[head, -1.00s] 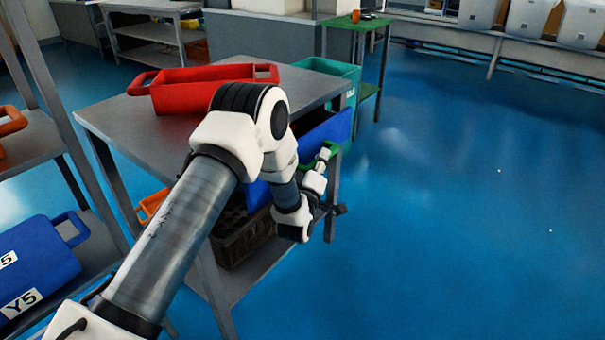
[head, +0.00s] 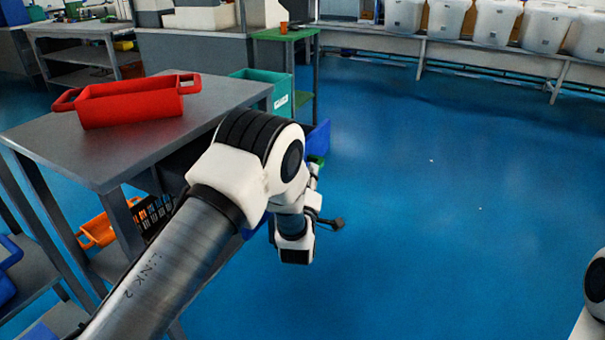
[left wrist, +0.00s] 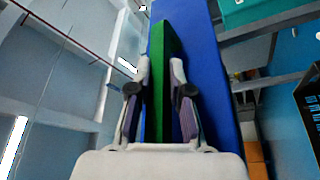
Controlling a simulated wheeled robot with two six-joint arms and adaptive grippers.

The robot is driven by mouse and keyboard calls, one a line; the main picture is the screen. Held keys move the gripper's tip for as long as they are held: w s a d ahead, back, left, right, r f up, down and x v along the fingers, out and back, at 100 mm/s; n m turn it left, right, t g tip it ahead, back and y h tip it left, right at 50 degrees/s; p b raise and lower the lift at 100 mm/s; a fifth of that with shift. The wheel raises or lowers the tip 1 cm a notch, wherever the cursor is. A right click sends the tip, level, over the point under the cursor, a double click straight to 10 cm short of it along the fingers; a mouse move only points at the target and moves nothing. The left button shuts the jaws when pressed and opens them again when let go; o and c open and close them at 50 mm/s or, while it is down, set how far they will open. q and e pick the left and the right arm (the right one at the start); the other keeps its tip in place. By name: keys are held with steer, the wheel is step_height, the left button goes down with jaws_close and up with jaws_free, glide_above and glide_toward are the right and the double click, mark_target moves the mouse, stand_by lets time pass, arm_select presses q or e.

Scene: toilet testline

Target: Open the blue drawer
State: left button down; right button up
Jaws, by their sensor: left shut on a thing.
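The blue drawer (head: 318,137) juts out past the right edge of the grey table (head: 130,140), below its top. Much of it is hidden behind my left arm. It has a green front piece (head: 316,160). My left gripper (head: 315,172) is at this green piece. In the left wrist view, my left gripper (left wrist: 160,75) is shut on the green piece (left wrist: 165,45), with one finger on each side, and the blue drawer (left wrist: 205,70) runs alongside. My right gripper is out of view.
A red bin (head: 130,103) sits on the table, with a teal bin (head: 275,92) behind. An orange basket (head: 97,232) is on the lower shelf. A green table (head: 302,75) stands further back. The blue floor (head: 440,220) to the right is clear.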

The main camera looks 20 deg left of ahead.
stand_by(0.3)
arm_select(q)
steer(key=c, duration=1.1)
jaws_free()
steer(key=shift+s, duration=0.1)
steer(key=v, duration=1.2)
